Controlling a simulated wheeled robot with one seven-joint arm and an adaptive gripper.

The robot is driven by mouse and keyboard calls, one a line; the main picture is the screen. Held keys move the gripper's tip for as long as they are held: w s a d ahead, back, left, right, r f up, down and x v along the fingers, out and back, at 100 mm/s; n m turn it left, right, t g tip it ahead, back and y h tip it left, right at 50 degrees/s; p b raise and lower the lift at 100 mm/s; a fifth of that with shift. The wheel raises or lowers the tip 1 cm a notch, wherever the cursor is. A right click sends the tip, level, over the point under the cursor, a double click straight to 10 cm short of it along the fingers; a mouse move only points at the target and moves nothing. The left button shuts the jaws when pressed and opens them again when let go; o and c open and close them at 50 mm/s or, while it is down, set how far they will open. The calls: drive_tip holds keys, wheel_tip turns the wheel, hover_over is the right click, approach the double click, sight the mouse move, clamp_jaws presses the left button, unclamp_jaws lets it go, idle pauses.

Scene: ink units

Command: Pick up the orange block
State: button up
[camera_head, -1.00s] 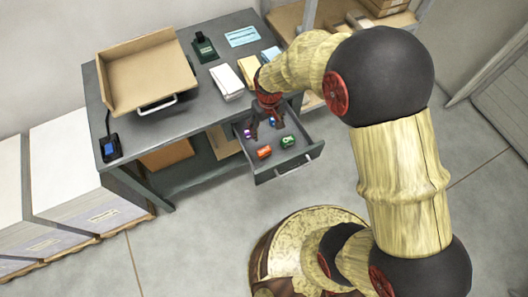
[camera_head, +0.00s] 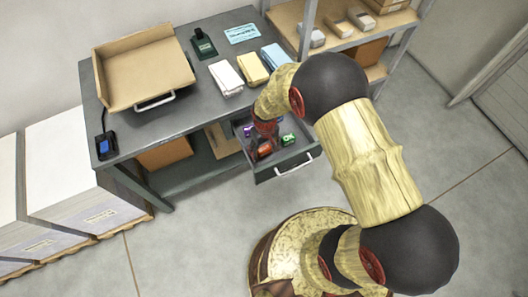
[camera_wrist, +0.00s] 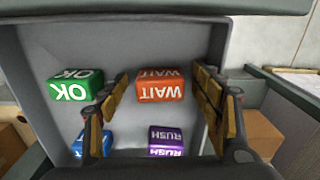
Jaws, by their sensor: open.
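The orange block (camera_wrist: 161,86), marked WAIT, lies in the open drawer; it also shows in the head view (camera_head: 264,149). My gripper (camera_wrist: 161,90) is open and points down into the drawer (camera_head: 262,172). In the wrist view its two fingers stand to the left and right of the orange block, with a gap on each side. I cannot tell exactly how far above the drawer floor the fingertips are. In the head view my gripper (camera_head: 265,138) partly covers the drawer's inside.
A green OK block (camera_wrist: 76,86) lies just left of the left finger. A purple RUSH block (camera_wrist: 166,140) and a blue block (camera_wrist: 92,143) lie nearer the bottom of the wrist view. The drawer walls (camera_wrist: 215,45) are close around. The desk top (camera_head: 190,115) is above.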

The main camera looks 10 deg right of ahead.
drive_tip(key=c, duration=0.3)
drive_tip(key=c, duration=0.9)
